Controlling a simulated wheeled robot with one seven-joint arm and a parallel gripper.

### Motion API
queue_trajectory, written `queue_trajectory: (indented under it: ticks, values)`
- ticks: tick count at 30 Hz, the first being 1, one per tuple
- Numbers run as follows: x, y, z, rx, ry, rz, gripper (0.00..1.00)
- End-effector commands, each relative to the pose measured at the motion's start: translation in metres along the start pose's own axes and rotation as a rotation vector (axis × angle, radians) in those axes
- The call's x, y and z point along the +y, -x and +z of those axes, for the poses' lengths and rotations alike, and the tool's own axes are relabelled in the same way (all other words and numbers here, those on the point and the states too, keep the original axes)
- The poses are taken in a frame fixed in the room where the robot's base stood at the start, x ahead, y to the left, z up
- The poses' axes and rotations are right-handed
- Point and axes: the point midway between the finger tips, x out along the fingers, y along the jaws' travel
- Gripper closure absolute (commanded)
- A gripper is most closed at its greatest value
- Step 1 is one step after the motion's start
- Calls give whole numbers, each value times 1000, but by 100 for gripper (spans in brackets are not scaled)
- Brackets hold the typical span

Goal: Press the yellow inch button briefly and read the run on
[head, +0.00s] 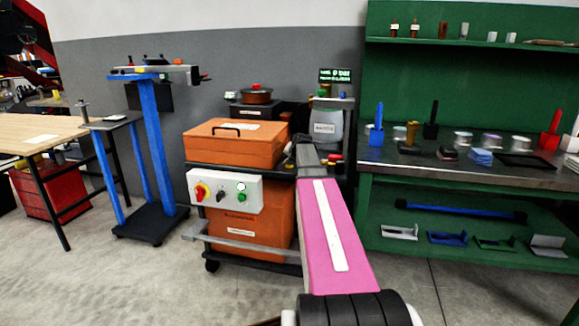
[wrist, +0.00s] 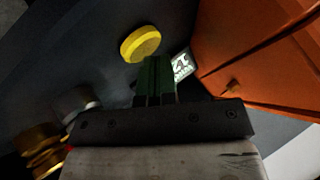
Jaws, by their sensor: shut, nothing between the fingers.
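In the wrist view the round yellow button (wrist: 140,43) stands out from a dark panel. My gripper (wrist: 156,62) is shut, with its green fingers together and empty. The fingertips are just below and slightly right of the button in the picture; I cannot tell whether they touch it. In the head view my pink arm reaches to the orange machine, and its end hides the fingers and the button. A small display (head: 335,76) with green text stands above; its text is too small to read surely.
A wall of the orange housing (wrist: 255,50) is close to the right of my fingers. A white label (wrist: 181,65) sits beside the button. Blurred brass-coloured parts (wrist: 40,145) lie at lower left. A white control box (head: 225,190) with a red knob is on the machine's front.

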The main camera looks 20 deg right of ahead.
Motion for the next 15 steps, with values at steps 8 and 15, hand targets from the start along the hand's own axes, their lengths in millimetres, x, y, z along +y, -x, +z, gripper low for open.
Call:
queue_trajectory:
  ticks: [8, 15]
  values:
    - [-7, 9, -7, 1, 1, 0, 100]
    - [-8, 11, -8, 0, 0, 0, 100]
